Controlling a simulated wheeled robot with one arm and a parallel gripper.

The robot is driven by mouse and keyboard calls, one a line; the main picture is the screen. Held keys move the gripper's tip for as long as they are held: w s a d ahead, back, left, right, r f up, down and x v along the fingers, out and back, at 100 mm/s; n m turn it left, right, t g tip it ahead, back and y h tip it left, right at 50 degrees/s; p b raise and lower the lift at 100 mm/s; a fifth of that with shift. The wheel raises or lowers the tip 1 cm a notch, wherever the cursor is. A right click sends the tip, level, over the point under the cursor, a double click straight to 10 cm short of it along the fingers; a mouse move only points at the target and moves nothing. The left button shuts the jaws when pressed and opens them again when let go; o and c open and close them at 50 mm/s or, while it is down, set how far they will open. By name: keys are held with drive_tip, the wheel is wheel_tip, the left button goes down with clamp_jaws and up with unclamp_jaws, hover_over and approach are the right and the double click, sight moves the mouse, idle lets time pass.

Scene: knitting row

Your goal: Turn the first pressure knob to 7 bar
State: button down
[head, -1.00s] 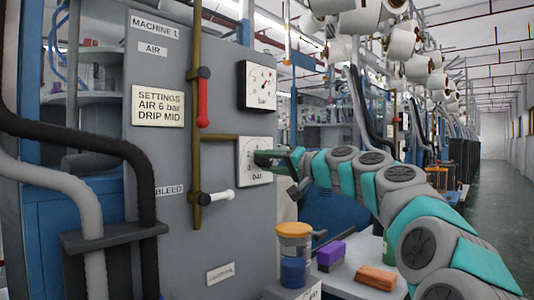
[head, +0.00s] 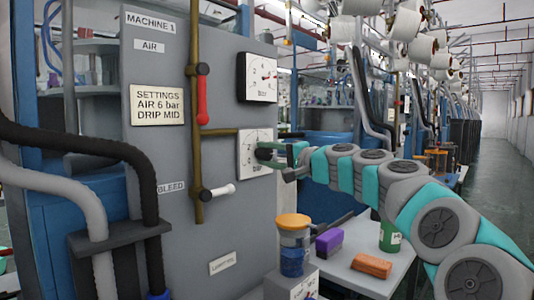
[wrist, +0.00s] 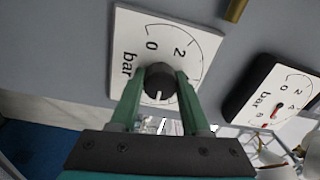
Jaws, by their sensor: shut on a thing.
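The pressure knob (wrist: 161,80) is round and black, on a white dial plate (head: 246,163) marked 0, 2 and bar. In the wrist view its white pointer line faces the bottom of the picture, away from the 0 and 2. My gripper (wrist: 158,86) has its green fingers on both sides of the knob and is shut on it. In the head view my gripper (head: 277,153) reaches the dial from the right and hides part of it. Above is a bar gauge (head: 257,88) with a red needle; its exact reading is too small to tell.
A sign (head: 157,105) reads AIR 6 bar, DRIP MID. A red-handled valve (head: 202,104) and a white bleed handle (head: 221,191) stick out left of the dial. Below are an orange-lidded jar (head: 292,250), a purple block (head: 329,242), an orange block (head: 371,265) and a green can (head: 390,237).

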drive_tip(key=shift+c, duration=1.8)
unclamp_jaws()
drive_tip(key=b+v, duration=0.1)
drive_tip(key=v, duration=0.7)
